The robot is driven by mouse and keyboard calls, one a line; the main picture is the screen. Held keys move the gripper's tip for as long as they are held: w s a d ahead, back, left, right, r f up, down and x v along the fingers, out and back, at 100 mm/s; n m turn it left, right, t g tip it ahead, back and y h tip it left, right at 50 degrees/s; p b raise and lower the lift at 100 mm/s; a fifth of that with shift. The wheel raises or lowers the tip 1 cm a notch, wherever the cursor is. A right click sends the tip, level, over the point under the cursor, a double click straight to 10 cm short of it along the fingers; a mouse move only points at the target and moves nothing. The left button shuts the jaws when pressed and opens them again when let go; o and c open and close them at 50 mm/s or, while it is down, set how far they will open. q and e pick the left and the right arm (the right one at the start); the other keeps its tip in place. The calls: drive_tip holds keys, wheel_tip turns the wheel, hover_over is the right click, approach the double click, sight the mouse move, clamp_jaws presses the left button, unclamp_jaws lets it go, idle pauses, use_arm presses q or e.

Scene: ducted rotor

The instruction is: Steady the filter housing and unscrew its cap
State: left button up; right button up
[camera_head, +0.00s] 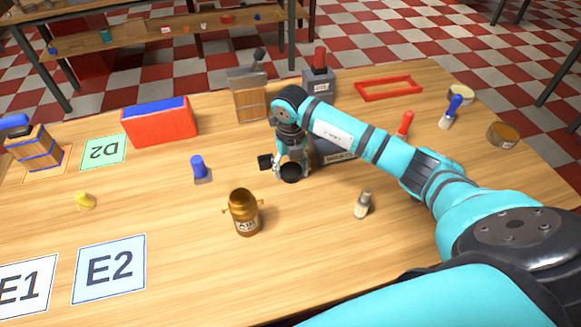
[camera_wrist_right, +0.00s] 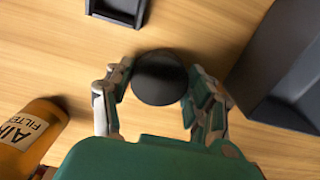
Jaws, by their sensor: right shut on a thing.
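The filter housing (camera_head: 245,220) is a gold-brown jar with a white label, standing upright on the table. My left gripper is not in view.
A dark grey box (camera_head: 335,150) stands partly behind my right arm. A blue-handled piece (camera_head: 199,168) and a small pale bottle (camera_head: 363,203) stand near the housing. A red and blue box (camera_head: 160,121) is at the back left. The wood around the housing is clear.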

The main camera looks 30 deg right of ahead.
drive_tip(key=shift+f, duration=0.25)
drive_tip(key=shift+f, duration=0.1)
drive_tip(key=shift+f, duration=0.15)
drive_tip(key=o, duration=1.3)
